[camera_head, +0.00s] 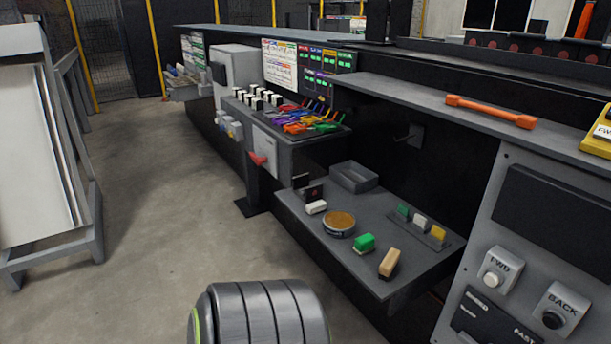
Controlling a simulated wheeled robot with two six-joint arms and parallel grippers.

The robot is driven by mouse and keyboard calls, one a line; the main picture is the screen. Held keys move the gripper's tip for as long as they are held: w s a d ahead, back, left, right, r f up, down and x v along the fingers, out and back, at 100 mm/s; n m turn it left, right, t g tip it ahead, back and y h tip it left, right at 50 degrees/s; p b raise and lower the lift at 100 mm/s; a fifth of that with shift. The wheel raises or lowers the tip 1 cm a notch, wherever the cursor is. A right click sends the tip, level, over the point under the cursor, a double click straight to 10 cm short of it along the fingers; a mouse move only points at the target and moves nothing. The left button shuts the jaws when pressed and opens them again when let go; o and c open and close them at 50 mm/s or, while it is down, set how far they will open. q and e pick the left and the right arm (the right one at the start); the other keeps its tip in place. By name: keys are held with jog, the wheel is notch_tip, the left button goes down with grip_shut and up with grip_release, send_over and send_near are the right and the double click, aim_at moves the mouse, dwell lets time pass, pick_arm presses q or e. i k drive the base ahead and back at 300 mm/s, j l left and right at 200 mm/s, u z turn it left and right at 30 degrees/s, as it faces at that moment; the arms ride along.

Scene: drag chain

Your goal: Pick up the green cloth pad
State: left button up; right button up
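Two green items show on the low grey shelf (300,226). A bright green block (364,242) with a pale lower edge lies near the shelf's front, between a round tin and a tan block. A darker green pad (403,210) sits at the far left of a small flat holder (431,241), beside a white pad (420,221) and a yellow pad (438,232). I cannot tell for sure which green item is the cloth pad. Neither of my grippers is in view. A dark, ribbed, rounded part at the bottom edge looks like mine.
The round tin (338,223), tan block (389,262), white block (316,206) and an open grey bin (354,177) share the shelf. An upper counter (430,100) overhangs behind. A button panel (525,250) stands at right.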

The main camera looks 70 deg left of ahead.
aim_at(364, 243)
jog(key=u, duration=1.8)
